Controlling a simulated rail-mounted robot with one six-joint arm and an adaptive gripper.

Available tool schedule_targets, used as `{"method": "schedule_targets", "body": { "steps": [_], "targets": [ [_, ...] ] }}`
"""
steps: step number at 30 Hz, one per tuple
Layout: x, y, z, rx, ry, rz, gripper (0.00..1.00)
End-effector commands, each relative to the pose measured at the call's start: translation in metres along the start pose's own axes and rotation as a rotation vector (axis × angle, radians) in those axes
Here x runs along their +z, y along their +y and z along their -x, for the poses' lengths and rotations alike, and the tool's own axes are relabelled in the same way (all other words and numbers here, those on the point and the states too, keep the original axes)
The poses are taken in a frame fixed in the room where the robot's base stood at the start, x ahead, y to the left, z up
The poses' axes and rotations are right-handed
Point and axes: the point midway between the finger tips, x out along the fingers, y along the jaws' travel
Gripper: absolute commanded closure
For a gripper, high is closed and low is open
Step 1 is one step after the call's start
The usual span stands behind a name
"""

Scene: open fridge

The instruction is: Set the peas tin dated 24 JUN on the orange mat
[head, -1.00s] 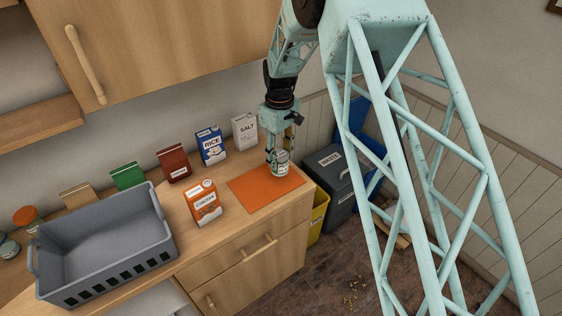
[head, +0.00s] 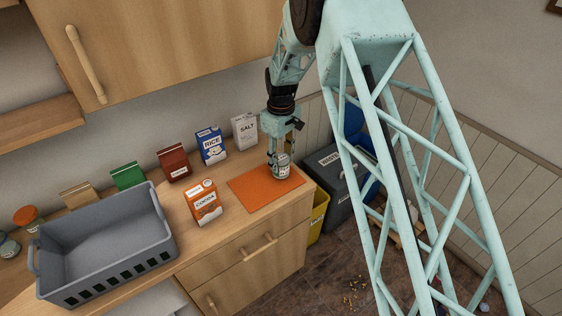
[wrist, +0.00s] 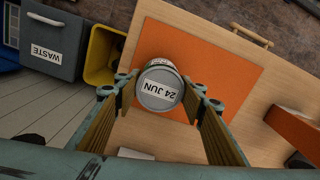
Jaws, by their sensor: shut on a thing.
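The peas tin (head: 282,171) is a small pale can. Its grey lid in the wrist view (wrist: 159,88) carries a white label reading 24 JUN, upside down there. My gripper (head: 281,158) points down and is shut on the tin, with one finger on each side of it in the wrist view (wrist: 161,92). The tin is upright over the back right part of the orange mat (head: 256,191). The mat also shows in the wrist view (wrist: 218,68). I cannot tell whether the tin's base touches it.
A cocoa box (head: 205,204) stands left of the mat. Rice (head: 211,146) and salt (head: 244,131) boxes stand behind it. A grey crate (head: 150,250) is at the counter's left. A waste bin (head: 336,181) and yellow bin (head: 318,212) stand beyond the right edge. The mat's front is clear.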

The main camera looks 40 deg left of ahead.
Motion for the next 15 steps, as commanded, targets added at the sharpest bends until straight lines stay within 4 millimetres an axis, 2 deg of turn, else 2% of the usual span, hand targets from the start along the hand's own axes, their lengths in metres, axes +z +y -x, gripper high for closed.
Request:
{"method": "schedule_targets", "body": {
  "steps": [15],
  "targets": [
    [-0.0003, 0.0005, -0.0057, 0.001, 0.001, 0.000, 0.79]
  ]
}}
